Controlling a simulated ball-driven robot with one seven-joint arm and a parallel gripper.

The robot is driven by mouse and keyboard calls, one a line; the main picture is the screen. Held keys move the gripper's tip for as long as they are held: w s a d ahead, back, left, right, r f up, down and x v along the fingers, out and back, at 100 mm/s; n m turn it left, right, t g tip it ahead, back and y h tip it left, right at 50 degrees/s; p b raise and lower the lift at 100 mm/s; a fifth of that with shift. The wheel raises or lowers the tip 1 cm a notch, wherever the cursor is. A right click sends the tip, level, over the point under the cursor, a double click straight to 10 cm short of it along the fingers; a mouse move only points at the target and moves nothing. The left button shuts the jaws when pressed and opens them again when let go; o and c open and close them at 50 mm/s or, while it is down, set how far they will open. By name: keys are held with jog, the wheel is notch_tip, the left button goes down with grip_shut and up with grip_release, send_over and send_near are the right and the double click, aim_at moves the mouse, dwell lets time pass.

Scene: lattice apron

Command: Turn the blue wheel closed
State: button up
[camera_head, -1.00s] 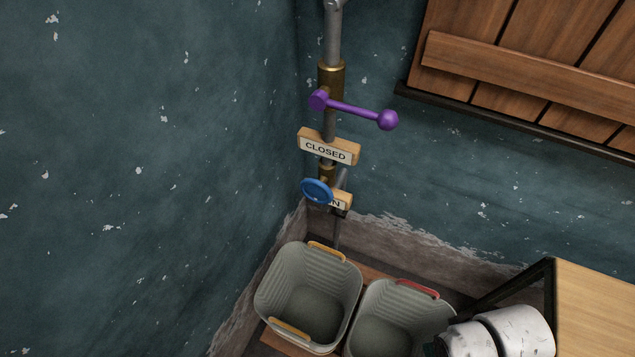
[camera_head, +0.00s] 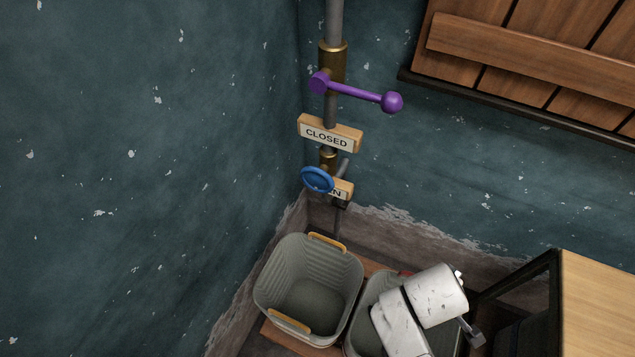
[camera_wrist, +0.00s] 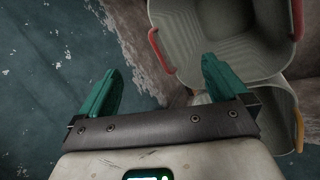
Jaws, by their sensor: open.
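The blue wheel (camera_head: 317,179) is a small round handwheel on the pipe in the corner, in the head view. It sits below a wooden sign reading CLOSED (camera_head: 328,137) and partly covers a second sign (camera_head: 342,189), of which only "N" is readable. My gripper (camera_wrist: 163,72) is open in the wrist view, with two teal fingers apart and nothing between them. My white arm (camera_head: 436,296) shows in the head view over the right basket, lower and to the right of the wheel. The wheel is not in the wrist view.
A purple lever (camera_head: 355,92) sticks out right from the pipe above the wheel. A grey basket with yellow handles (camera_head: 345,270) and a red-handled basket (camera_wrist: 218,38) stand below. A wooden table (camera_head: 605,305) is at the right, and a wooden shutter (camera_head: 535,55) hangs above.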

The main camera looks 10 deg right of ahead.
jog(key=w+a+n+t+h+b, duration=0.2)
jog(key=w+a+n+h, duration=0.2)
jog(key=w+n, duration=0.35)
jog(key=n+t+h+b, duration=0.25)
jog(key=n+t, duration=0.85)
jog(key=n, duration=0.6)
send_near(316, 184)
jog(key=shift+y, duration=0.25)
jog(key=x, duration=0.5)
jog(key=b+x, duration=0.1)
jog(key=x, duration=0.5)
jog(key=shift+w+d+r, duration=0.15)
jog(key=shift+r, duration=0.05)
jog(key=shift+c, duration=0.3)
jog(key=c, duration=0.6)
